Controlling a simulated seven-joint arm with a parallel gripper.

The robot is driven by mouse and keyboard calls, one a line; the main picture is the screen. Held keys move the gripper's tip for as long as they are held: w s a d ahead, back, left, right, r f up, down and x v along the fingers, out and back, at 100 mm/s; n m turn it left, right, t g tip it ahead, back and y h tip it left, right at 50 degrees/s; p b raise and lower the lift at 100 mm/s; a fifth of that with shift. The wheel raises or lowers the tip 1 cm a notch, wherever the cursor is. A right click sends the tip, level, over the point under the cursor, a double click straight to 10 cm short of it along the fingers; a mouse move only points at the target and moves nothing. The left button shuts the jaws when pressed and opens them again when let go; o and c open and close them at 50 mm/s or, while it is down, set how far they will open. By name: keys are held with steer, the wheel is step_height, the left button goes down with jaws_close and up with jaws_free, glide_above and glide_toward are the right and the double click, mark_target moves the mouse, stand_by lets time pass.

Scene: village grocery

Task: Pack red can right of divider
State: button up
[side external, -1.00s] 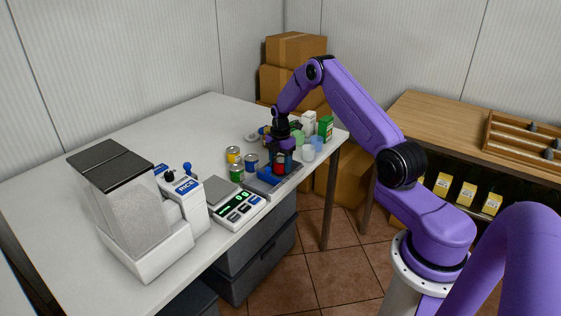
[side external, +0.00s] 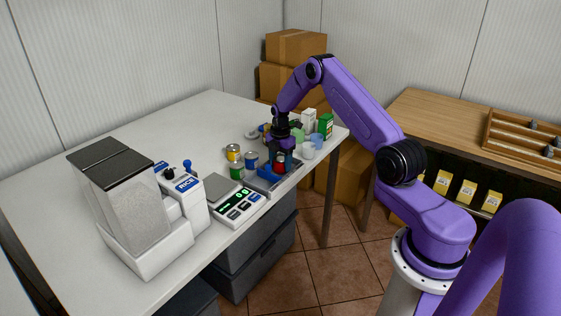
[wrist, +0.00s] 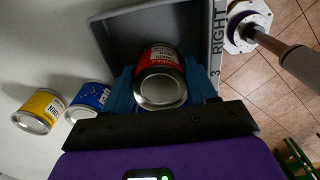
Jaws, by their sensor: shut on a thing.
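My gripper (wrist: 163,88) is shut on a red can (wrist: 160,85), with a blue finger on each side of it. The can's silver end faces the wrist camera. A grey tray (wrist: 218,45) lies beyond and around the can; its side rim reads "RIGHT" and "3". In the side view, my gripper (side external: 280,158) holds the red can (side external: 282,169) low at the tray (side external: 292,178) by the table's front edge. I cannot tell whether the can touches the tray floor. The divider is not clearly visible, hidden behind the can and gripper.
A yellow can (wrist: 40,111) and a blue can (wrist: 90,98) stand left of the tray. Several cups and cartons (side external: 326,124) crowd the table's right end. The table's left rear is clear.

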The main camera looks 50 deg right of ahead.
mark_target(280, 158)
steer(key=shift+f, duration=0.1)
steer(key=o, duration=1.5)
steer(key=shift+o, duration=0.2)
steer(key=shift+r, duration=3.95)
